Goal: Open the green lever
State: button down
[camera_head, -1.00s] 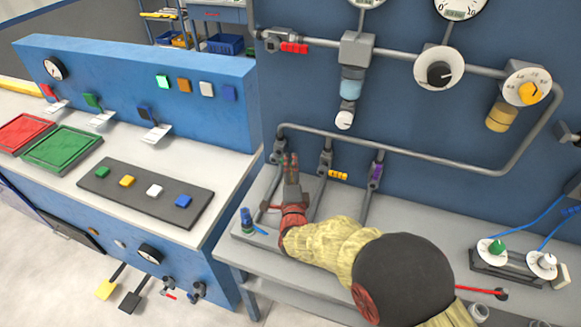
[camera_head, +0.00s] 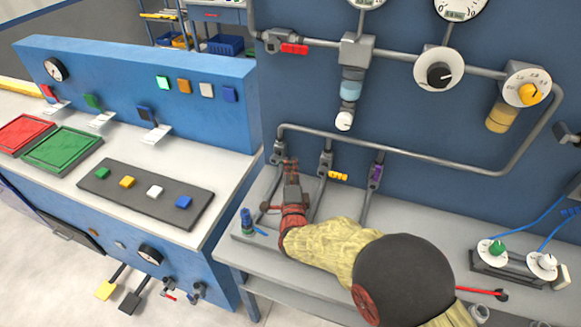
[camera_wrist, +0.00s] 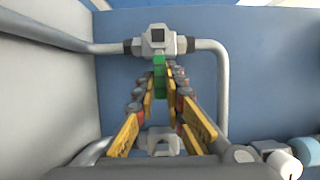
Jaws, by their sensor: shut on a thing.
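The green lever (camera_wrist: 159,76) shows in the wrist view, sticking out from a grey valve (camera_wrist: 157,41) on a pipe. My gripper (camera_wrist: 163,80) is shut on the green lever, with its yellow-and-grey fingers on either side. In the head view my gripper (camera_head: 290,166) reaches the leftmost of three valves (camera_head: 278,153) under the bent pipe. The green lever is hidden there behind the fingers.
A yellow lever (camera_head: 338,176) and a purple lever (camera_head: 377,172) sit on the valves to the right. A blue valve (camera_head: 247,221) stands at the bench's left front. The grey bent pipe (camera_head: 400,150) runs along the wall above my arm.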

dwell(0.4)
jog(key=w+a+r+n+g+h+p, duration=0.2)
jog(key=a+r+n+g+h+p, duration=0.3)
jog(key=n+p, duration=0.8)
jog(key=shift+a+r+h+p, duration=0.35)
jog(key=shift+r+p, duration=0.15)
jog(key=shift+p, duration=4.6)
jog(key=shift+n, duration=0.3)
jog(key=c, duration=1.8)
grip_release()
jog(key=shift+c, duration=0.2)
